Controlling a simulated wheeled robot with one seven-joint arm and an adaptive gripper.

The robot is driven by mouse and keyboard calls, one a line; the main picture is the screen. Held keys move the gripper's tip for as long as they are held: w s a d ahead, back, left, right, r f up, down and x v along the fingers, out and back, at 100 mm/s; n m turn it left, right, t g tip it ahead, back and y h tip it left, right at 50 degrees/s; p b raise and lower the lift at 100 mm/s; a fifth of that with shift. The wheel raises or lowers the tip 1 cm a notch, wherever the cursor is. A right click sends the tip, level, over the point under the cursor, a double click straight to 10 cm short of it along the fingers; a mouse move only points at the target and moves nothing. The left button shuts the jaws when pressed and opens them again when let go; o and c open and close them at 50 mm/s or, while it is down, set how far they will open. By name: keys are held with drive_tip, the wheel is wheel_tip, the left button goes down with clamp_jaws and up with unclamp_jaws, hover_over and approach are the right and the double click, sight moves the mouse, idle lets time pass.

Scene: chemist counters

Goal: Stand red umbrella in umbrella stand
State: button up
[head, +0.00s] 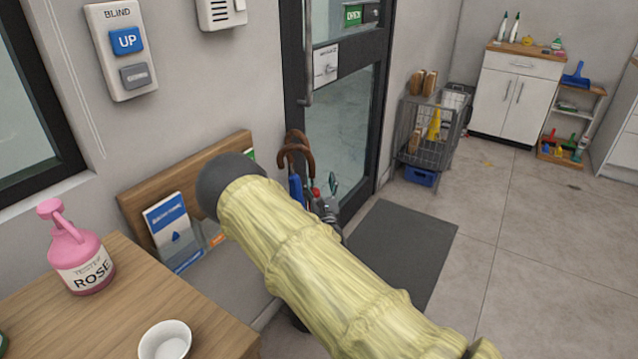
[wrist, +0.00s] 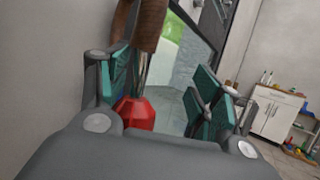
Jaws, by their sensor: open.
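Brown curved umbrella handles (head: 297,150) stand beside the door, above a blue umbrella part (head: 296,190). A small red part, likely of the red umbrella (head: 316,193), shows just right of the blue. In the wrist view a red faceted piece (wrist: 135,114) lies low between my fingers, nearer the left one, and a brown handle (wrist: 147,28) rises behind it. My gripper (wrist: 165,95) is open, with teal pads spread around the red piece; I cannot tell whether they touch it. My arm hides the lower umbrellas, and I cannot make out the umbrella stand.
A wooden counter (head: 125,315) with a pink ROSE bottle (head: 80,255) and white bowl (head: 165,341) is at left. The glass door (head: 345,130) and dark mat (head: 405,245) are beyond. A wire cart (head: 425,130) stands right of the door.

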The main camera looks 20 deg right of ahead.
drive_tip(key=v, duration=1.1)
drive_tip(key=shift+s, duration=0.4)
idle(0.4)
